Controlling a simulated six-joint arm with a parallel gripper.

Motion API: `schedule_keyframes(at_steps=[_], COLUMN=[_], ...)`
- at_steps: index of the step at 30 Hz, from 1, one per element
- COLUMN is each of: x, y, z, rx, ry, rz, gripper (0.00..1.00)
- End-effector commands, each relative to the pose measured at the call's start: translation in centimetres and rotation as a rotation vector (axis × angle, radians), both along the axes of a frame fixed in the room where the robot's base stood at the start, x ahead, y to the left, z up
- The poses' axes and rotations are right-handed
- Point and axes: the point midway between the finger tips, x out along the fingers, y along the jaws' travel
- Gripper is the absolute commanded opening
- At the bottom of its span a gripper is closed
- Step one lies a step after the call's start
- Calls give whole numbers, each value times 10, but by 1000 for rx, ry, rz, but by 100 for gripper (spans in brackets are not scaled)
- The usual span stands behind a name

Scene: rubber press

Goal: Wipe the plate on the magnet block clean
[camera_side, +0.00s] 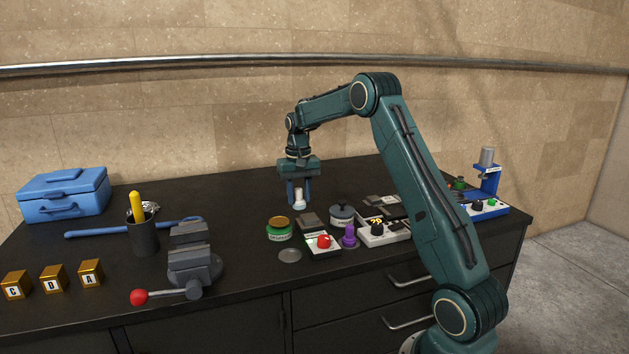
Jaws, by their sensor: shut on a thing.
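My gripper (299,197) points down above the black bench, a little left of the arm's elbow. It is shut on a small white object (299,198), seen between the blue fingers. I cannot tell whether this is a wiping pad or a bottle. A brownish-grey flat block (312,221) lies below and slightly right of the gripper; it may be the magnet block with the plate, but its top is too small to read. The held object appears apart from it.
Near the block are a green jar (279,230), a white box with a red knob (322,242), a purple piece (349,236), a grey lidded pot (343,214) and a grey disc (290,255). A vise (193,260) stands left. The bench behind the gripper is clear.

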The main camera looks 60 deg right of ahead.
Motion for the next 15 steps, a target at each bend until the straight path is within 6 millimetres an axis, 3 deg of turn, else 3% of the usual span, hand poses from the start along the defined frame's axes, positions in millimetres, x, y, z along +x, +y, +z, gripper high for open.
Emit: schedule_keyframes(at_steps=[15], x=[0], y=[-1], z=[43], rx=[-1], ry=[-1], rz=[-1], gripper=[12])
